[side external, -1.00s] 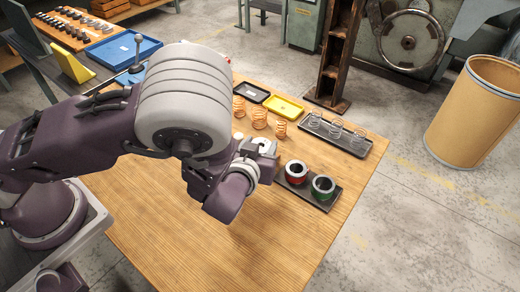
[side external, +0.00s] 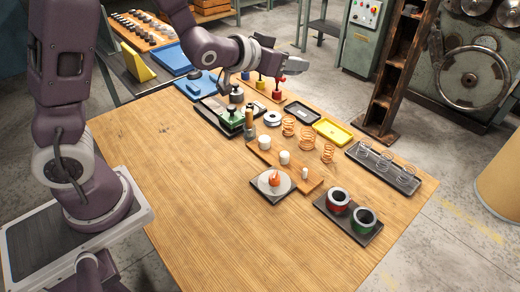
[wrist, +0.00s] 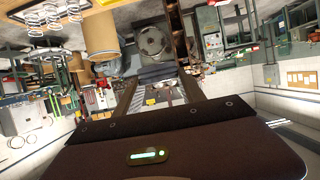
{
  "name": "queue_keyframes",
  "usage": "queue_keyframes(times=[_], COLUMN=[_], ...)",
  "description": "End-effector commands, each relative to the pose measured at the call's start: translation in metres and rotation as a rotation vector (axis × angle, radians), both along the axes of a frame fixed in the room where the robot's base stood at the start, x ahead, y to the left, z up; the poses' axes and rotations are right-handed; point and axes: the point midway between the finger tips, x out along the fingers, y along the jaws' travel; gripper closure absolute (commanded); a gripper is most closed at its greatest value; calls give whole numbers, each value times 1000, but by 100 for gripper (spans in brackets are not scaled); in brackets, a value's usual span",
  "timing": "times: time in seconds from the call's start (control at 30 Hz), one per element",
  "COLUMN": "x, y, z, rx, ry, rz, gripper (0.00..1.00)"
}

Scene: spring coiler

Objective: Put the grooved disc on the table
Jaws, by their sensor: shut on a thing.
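My gripper (side external: 292,66) is held level above the far part of the table (side external: 190,200), near its back edge. In the wrist view its two fingers (wrist: 158,90) reach forward around a grey, ridged thing (wrist: 156,72), which looks like the grooved disc. The gripper is shut on it. In the side view the held thing is too small to make out clearly.
Coloured pegs (side external: 277,92) stand under the gripper. Copper springs (side external: 289,126), a yellow tray (side external: 332,131), a spring tray (side external: 384,169), a wooden block with white cylinders (side external: 290,168) and a dark tray with red and green rings (side external: 348,217) fill the right side. The table's near left is clear.

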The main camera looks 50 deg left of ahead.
Motion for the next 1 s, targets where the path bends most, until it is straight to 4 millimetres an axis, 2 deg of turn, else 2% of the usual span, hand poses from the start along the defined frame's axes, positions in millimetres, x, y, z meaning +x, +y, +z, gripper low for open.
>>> queue_keyframes(times=[0.07,0.17,0.27,0.37,0.5,0.6,0.7,0.8,1.0], x=[-2,-1,5,5,-16,-38,-57,-66,-68], y=[8,-2,-33,-74,-117,-133,-139,-140,-139], z=[5,0,-18,-46,-85,-103,-112,-115,-116], rx=[-1,-1,2,8,11,9,4,2,-1], ry=[-3,2,7,9,6,3,2,1,0], rz=[-9,-12,19,82,202,279,333,365,374], gripper=[100,100,100,100,100,100,100,100,100])
